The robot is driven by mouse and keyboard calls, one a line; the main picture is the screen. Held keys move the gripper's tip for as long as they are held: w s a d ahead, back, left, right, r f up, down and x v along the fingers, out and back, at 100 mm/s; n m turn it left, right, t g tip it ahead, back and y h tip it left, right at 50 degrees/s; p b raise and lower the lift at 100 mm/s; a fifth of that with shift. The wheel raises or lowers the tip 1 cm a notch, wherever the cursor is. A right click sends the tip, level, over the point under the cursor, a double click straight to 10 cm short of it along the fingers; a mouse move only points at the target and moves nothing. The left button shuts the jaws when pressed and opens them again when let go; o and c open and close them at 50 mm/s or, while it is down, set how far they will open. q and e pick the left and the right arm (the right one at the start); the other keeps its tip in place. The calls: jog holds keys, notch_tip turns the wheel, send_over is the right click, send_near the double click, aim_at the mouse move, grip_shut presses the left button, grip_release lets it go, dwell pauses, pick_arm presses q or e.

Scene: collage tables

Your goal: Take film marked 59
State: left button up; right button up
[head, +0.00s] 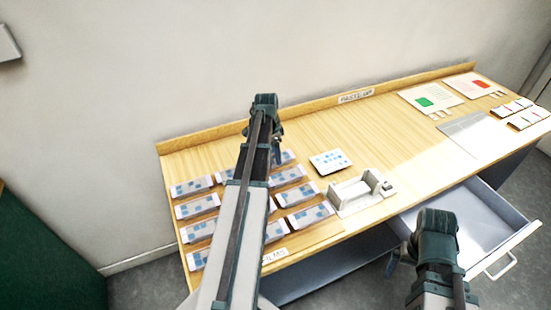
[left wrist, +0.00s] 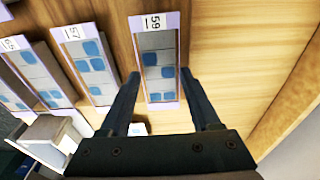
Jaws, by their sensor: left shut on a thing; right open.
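The film marked 59 (left wrist: 158,88) is a pale strip with blue squares and a lilac border, and its number shows at the top in the left wrist view. My left gripper (left wrist: 160,74) has a finger along each long side of it and is shut on it. In the head view my left gripper (head: 278,157) is over the back of the film rows, and the arm hides part of them. I cannot tell whether the film is lifted. My right gripper (head: 393,262) is open and empty, by the open drawer.
A film marked 57 (left wrist: 92,72) lies beside the held one, with others further left. Several more films (head: 305,217) lie in rows. A blue-dotted card (head: 331,162) and a grey-white device (head: 350,193) stand right of them. A drawer (head: 480,213) hangs open at the front.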

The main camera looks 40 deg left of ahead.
pick_arm(q)
jog(key=shift+r, duration=0.25)
notch_tip(320, 180, up, 2)
jog(key=p, duration=0.2)
jog(key=shift+r+p, duration=0.1)
jog(key=shift+p, duration=0.25)
jog(key=shift+s+d+r+p, duration=0.35)
jog(key=shift+r+p, duration=0.25)
jog(key=s+d, duration=0.6)
jog(key=d, duration=0.1)
jog(key=s+d+r+p, duration=0.1)
jog(key=s+d, duration=0.2)
jog(key=d, duration=0.1)
jog(key=shift+s+d, duration=0.25)
jog(key=shift+s, duration=0.15)
